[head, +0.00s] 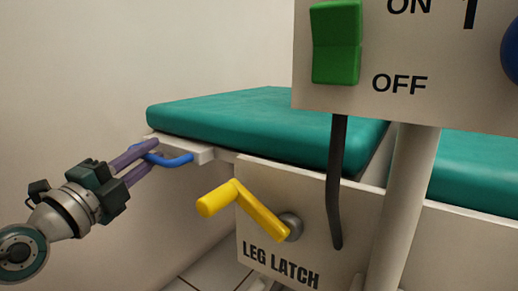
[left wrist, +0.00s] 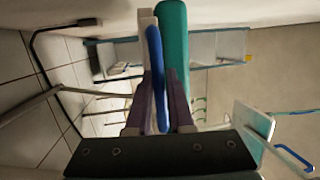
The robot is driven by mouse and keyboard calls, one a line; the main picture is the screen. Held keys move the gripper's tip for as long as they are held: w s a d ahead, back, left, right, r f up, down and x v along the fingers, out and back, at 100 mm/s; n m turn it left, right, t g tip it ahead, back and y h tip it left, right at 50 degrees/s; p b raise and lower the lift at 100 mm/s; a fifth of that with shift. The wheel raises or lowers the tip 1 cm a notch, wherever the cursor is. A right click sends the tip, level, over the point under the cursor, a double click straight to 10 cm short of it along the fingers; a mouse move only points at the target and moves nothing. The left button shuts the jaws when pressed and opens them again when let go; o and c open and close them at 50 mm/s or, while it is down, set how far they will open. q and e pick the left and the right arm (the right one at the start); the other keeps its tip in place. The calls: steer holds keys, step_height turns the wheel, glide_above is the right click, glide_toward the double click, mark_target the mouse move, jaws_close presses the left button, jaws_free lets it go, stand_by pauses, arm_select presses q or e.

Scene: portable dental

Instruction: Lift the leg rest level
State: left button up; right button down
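The leg rest is a teal pad (head: 250,118) on a white frame, left of the centre post in the head view. It looks roughly level. A blue bar handle (head: 178,160) sticks out from its left end. My left gripper (head: 147,155) has its two purple fingers around this handle, one on each side, and looks shut on it. In the left wrist view the blue handle (left wrist: 156,70) runs between the fingers beside the teal pad edge (left wrist: 173,50). A yellow crank (head: 240,207) sits on the panel marked LEG LATCH (head: 280,262). My right gripper is not in view.
A panel with a green ON/OFF switch (head: 336,45) hangs in front at upper right. A dark lever (head: 337,190) and a white post (head: 405,200) stand before the chair. Another teal pad (head: 475,170) is at right. The wall side at left is clear.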

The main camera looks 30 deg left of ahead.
arm_select(q)
steer(key=o, duration=0.4)
steer(key=shift+r, duration=0.4)
steer(key=shift+o, duration=0.2)
steer(key=shift+f, duration=0.1)
